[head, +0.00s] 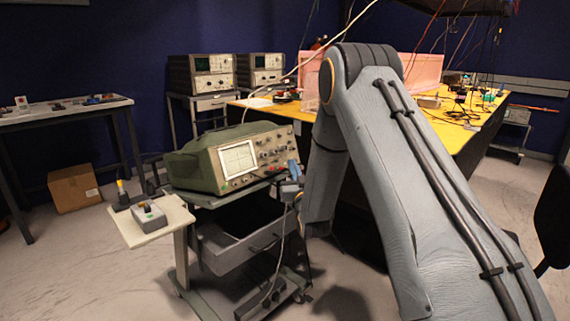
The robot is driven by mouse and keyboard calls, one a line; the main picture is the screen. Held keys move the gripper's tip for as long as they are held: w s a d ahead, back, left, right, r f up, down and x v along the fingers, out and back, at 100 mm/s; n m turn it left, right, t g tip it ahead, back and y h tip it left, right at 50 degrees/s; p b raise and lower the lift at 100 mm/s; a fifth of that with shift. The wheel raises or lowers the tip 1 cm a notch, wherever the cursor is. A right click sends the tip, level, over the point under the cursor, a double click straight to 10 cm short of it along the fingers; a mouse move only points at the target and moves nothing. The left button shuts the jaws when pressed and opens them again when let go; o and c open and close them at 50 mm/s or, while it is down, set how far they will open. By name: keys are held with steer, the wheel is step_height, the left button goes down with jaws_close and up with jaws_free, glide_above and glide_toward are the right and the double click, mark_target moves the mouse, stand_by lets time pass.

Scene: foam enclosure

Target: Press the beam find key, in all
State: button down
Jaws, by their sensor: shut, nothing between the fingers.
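A green oscilloscope (195,162) with a lit, gridded screen (238,159) stands on a grey cart. Its control panel (273,147), with several knobs and keys, is to the right of the screen. The beam find key is too small to pick out among them. My gripper (291,171) is shut and empty at the lower right of the panel, close to its front. I cannot tell whether it touches the panel. My arm comes in from the right and hides what lies behind it.
A side shelf (137,232) on the cart carries a small grey box with buttons (149,215) and a dark item with a yellow top (122,190). A yellow workbench (445,125) with wires stands behind. A cardboard box (74,188) sits left. The floor at front left is clear.

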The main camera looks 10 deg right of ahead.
steer(key=shift+s+d, duration=0.1)
steer(key=shift+s, duration=0.05)
steer(key=s+d, duration=0.1)
steer(key=s+r+p, duration=0.1)
steer(key=s+d+p, duration=0.1)
steer(key=shift+s+d+r, duration=0.3)
steer(key=shift+s+d, duration=0.05)
stand_by(0.4)
steer(key=shift+p, duration=0.3)
steer(key=s+r+g+p, duration=0.1)
steer(key=s+g+p, duration=0.2)
steer(key=s+g, duration=0.4)
steer(key=s+r+g+p, duration=0.1)
steer(key=s+g+p, duration=0.2)
steer(key=s, duration=2.1)
steer(key=s+a+r+g+h+p, duration=0.1)
steer(key=s+g+p, duration=0.2)
steer(key=s+g, duration=0.7)
steer(key=s, duration=0.5)
steer(key=shift+s+r+g, duration=0.2)
steer(key=shift+r+g, duration=0.2)
steer(key=shift+w+d, duration=0.1)
